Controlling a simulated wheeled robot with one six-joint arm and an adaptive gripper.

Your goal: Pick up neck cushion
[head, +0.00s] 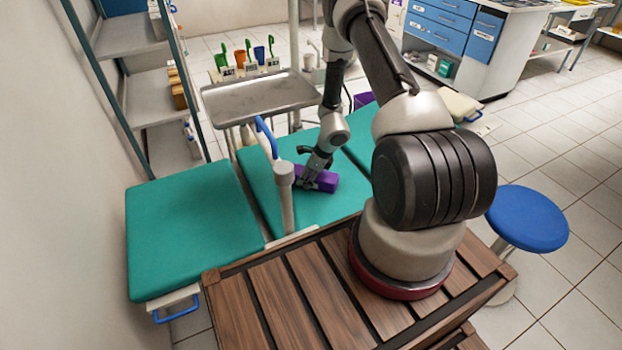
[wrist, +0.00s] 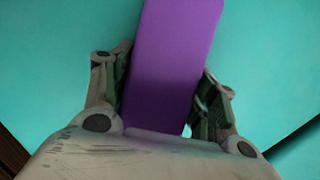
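The neck cushion is a purple block. In the head view the neck cushion (head: 325,181) lies on the green padded couch (head: 340,208), partly hidden by my gripper (head: 308,184). In the wrist view the purple cushion (wrist: 172,60) runs from the top edge down between the two fingers of my gripper (wrist: 165,95). The left finger is close against the cushion's left side, and the right finger is by its right side. I cannot tell whether both fingers press on it. Green padding (wrist: 55,60) shows on both sides of the cushion.
A blue-handled post (head: 285,185) stands just left of my gripper. A metal tray (head: 262,95) is behind, with toothbrush cups (head: 240,58) at its back. Shelves (head: 150,80) are at the left. A blue stool (head: 525,218) and open tiled floor are at the right.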

